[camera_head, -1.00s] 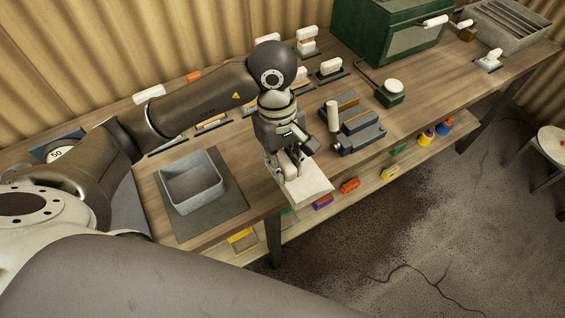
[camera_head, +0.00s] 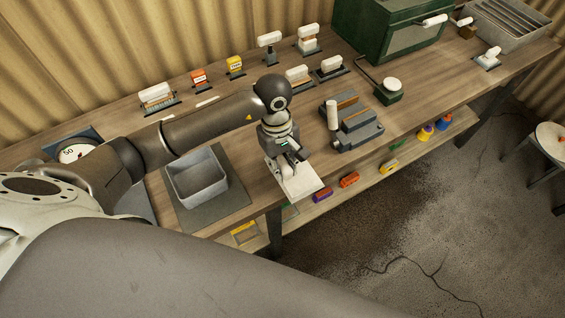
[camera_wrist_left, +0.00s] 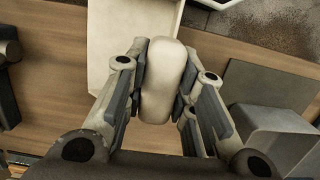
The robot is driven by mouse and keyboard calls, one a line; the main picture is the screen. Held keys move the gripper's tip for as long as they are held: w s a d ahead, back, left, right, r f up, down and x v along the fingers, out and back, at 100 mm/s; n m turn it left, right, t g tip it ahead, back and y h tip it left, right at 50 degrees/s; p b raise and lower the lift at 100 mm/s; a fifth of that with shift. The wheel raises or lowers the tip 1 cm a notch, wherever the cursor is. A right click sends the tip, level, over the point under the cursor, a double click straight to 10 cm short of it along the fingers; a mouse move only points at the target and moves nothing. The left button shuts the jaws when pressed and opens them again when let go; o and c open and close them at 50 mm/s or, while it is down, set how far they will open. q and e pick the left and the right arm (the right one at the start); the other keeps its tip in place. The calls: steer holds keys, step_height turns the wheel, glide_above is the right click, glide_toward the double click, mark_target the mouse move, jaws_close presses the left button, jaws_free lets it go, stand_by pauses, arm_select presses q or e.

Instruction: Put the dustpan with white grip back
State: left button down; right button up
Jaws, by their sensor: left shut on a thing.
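The dustpan (camera_head: 302,184) is a pale, flat pan with a rounded white grip. My left gripper (camera_head: 287,167) is shut on the grip, pointing down near the bench's front edge. In the left wrist view the white grip (camera_wrist_left: 163,80) sits between the two fingers (camera_wrist_left: 160,98), and the pale pan (camera_wrist_left: 115,40) spreads beyond it. In the head view the gripper hides most of the grip. I cannot tell whether the pan touches the bench top. My right gripper is not in view.
A grey bin (camera_head: 185,189) on a dark mat stands left of the gripper. A grey vise-like block (camera_head: 362,138) with a white roller is to the right. White-handled brushes (camera_head: 297,76) and small tools line the back. Coloured items lie on the lower shelf (camera_head: 320,210).

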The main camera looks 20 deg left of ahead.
arm_select(q)
steer(key=shift+f, duration=0.2)
steer(key=c, duration=1.5)
jaws_free()
steer(key=shift+c, duration=0.2)
steer(key=o, duration=0.3)
steer(key=shift+r, duration=0.1)
steer(key=shift+o, duration=0.2)
